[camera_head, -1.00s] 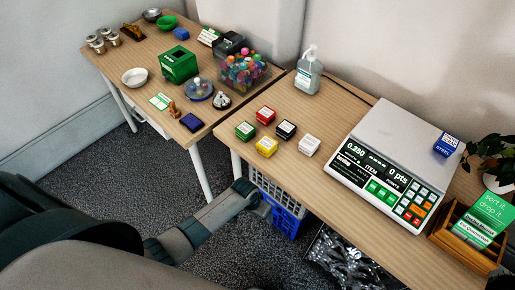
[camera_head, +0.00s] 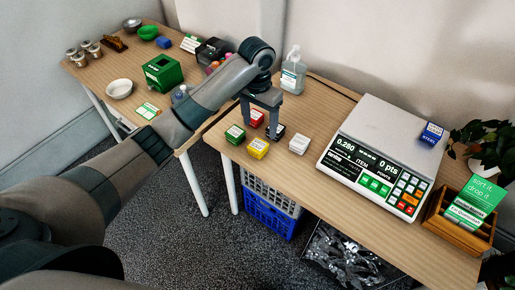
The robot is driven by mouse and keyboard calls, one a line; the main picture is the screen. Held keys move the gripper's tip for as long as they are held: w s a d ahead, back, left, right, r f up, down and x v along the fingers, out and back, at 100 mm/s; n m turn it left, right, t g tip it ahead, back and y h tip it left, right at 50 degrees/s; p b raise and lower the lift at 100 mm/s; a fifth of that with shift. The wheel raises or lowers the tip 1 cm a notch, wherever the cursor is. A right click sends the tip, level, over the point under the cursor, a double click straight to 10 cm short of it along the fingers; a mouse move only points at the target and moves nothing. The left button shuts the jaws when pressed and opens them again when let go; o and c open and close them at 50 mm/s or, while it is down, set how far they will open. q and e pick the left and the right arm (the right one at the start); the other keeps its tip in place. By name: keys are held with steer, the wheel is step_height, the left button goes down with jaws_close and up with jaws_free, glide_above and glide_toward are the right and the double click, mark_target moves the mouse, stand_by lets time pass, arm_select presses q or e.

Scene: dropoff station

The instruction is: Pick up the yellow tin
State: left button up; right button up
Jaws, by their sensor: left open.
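The yellow tin (camera_head: 258,148) sits on the near-left part of the right-hand table, with a pale label on top. My left gripper (camera_head: 260,132) hangs over the tin group with its fingers pointing down and spread apart. Its fingertips appear just behind the yellow tin, near the red tin (camera_head: 256,118) and the black tin (camera_head: 275,132), which it partly covers. The gap between the fingers holds nothing that I can see. My right gripper does not show.
A green tin (camera_head: 235,134) stands left of the yellow one, and a white tin (camera_head: 299,144) to its right. A sanitizer bottle (camera_head: 293,74) stands behind. A scale (camera_head: 374,160) fills the table's middle. Bare tabletop lies in front of the white tin.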

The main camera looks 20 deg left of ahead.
arm_select(q)
steer(key=r, duration=0.1)
steer(key=w+a+r, duration=0.1)
steer(key=r, duration=0.1)
steer(key=shift+w+a+r, duration=0.2)
steer(key=shift+w+a, duration=0.05)
steer(key=shift+w, duration=0.1)
steer(key=shift+f, duration=0.15)
glide_toward(257, 145)
step_height(257, 145, down, 5)
steer(key=shift+w+d+f+p, duration=0.1)
steer(key=shift+d+f+p, duration=0.1)
steer(key=shift+p, duration=0.25)
steer(key=shift+f, duration=0.1)
